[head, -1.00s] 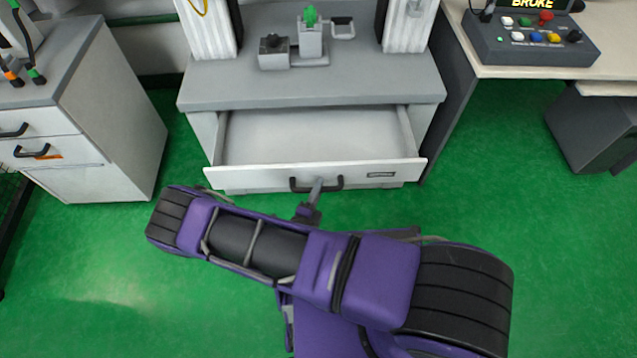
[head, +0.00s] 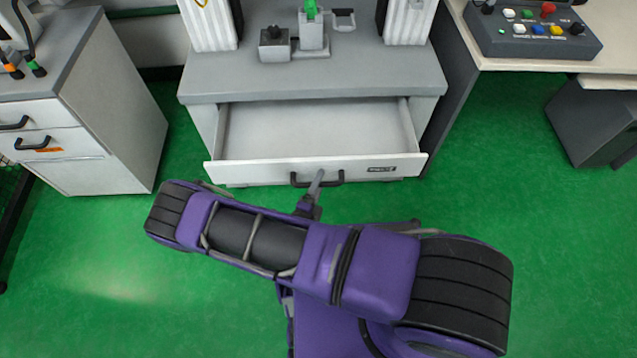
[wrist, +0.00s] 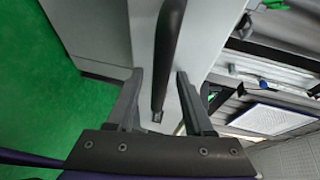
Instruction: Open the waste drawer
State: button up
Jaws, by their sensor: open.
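The waste drawer (head: 235,172) is pulled well out from under the grey bench and looks empty inside. Its white front has a dark bar handle (head: 299,180) near the middle and a small label at the right. In the head view my gripper (head: 319,178) is at this handle, seen from above and partly hidden by my arm. In the wrist view the handle (wrist: 170,45) runs between the two fingers of my gripper (wrist: 160,73), with a gap on each side. The fingers are open and not clamped on it.
The grey bench top (head: 230,86) carries a small device with a green part (head: 311,10), between white ribbed columns. A white cabinet (head: 110,130) with drawers stands left. A table with a button console (head: 530,35) stands right. Green floor (head: 80,250) is clear in front.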

jog(key=v, duration=1.7)
jog(key=shift+s+p, duration=0.2)
jog(key=shift+p, duration=0.2)
